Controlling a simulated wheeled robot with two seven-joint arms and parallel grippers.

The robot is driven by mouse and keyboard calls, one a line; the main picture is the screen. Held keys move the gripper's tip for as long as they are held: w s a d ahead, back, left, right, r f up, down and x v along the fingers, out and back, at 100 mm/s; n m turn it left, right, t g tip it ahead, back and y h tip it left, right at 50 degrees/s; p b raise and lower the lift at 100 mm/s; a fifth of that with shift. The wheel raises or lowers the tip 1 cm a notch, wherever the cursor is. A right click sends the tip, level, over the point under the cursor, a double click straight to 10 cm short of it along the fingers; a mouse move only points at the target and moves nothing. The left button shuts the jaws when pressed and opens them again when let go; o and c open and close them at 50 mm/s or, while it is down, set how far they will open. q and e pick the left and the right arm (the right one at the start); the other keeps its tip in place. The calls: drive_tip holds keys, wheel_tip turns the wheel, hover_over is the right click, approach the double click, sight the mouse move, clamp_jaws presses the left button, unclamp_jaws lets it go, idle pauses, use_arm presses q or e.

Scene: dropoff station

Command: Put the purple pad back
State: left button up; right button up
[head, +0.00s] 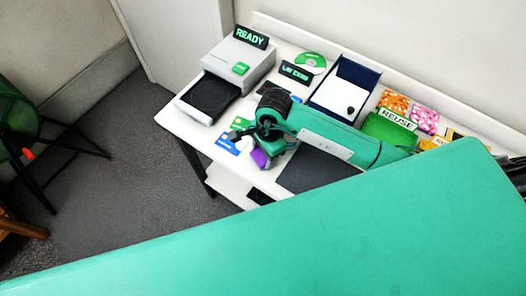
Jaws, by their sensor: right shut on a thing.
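The purple pad (260,158) shows as a small purple patch over the front of the white table. My right gripper (264,146) is shut on it, and the fingers and wrist hide most of the pad. I cannot tell whether the pad touches the table. Blue and white cards (228,145) lie just left of the gripper. My left gripper is not in view.
A grey machine with a READY sign (250,37) and an open black tray (209,96) stands at the table's left. A dark blue box (358,72), a green disc (310,62) and a REUSE bin (388,131) stand behind and right. A dark mat (310,174) lies in front.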

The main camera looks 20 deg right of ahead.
drive_tip(key=shift+f, duration=0.25)
drive_tip(key=o, duration=1.2)
drive_tip(key=shift+r, duration=0.1)
drive_tip(key=shift+r, duration=0.2)
drive_tip(key=shift+w+r, duration=0.1)
drive_tip(key=shift+r, duration=0.15)
drive_tip(key=r+b, duration=0.1)
drive_tip(key=r, duration=0.2)
drive_tip(key=d+r+b, duration=0.1)
drive_tip(key=r, duration=0.3)
drive_tip(key=r+b, duration=0.1)
drive_tip(key=r, duration=0.3)
drive_tip(key=shift+w+d+r, duration=0.15)
drive_tip(key=shift+d, duration=0.2)
